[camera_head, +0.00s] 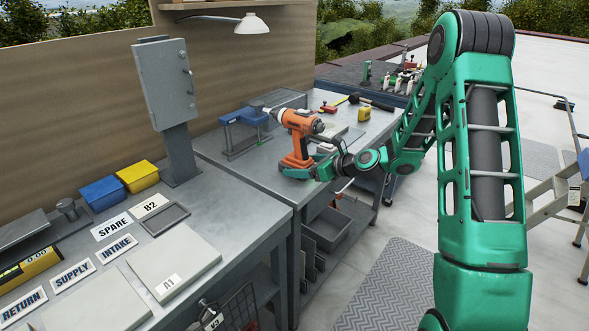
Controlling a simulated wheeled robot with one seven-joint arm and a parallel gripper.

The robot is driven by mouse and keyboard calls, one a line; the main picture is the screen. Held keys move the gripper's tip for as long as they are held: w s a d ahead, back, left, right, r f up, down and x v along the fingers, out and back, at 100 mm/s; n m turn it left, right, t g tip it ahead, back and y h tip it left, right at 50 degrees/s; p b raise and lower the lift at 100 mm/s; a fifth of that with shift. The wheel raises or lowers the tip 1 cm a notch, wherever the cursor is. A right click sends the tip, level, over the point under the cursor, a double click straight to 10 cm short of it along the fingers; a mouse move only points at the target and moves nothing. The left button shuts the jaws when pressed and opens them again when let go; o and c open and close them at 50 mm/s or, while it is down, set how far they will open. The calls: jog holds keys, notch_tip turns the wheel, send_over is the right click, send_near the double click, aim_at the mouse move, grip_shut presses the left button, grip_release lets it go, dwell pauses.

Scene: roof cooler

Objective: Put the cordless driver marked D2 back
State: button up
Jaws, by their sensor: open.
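An orange and black cordless driver (300,130) stands upright on the middle grey bench, its nose toward the left. I cannot read a D2 mark on it. My gripper (300,172) is low at the driver's foot, reaching in from the right. Its jaws are open. The driver partly hides the fingers, and I cannot tell whether they touch it. A blue bracket on a grey stand (243,122) is just behind and left of the driver, close to its nose.
Yellow tape measure (364,114), black-handled mallet (375,103) and red tool (328,107) lie farther back. The near bench holds a B2 label (149,206), a SPARE label (112,228), blue (102,193) and yellow bins (137,176). A grey post box (166,85) rises left. A stepladder (560,185) stands right.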

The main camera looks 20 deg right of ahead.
jog(key=v, duration=1.1)
jog(key=s+d+r+n+g+h, duration=0.1)
jog(key=s+d+n+g+h, duration=0.1)
jog(key=s+n, duration=0.5)
jog(key=s+d+r+n+g+h, duration=0.2)
jog(key=s+n, duration=0.6)
jog(key=s, duration=1.2)
jog(key=s+d+r+n+g+h, duration=0.2)
jog(key=s+d+n+g, duration=0.3)
jog(key=s, duration=0.9)
jog(key=shift+n+g+h, duration=0.9)
jog(key=shift+n+g, duration=0.2)
jog(key=shift+n, duration=0.1)
jog(key=shift+d, duration=0.1)
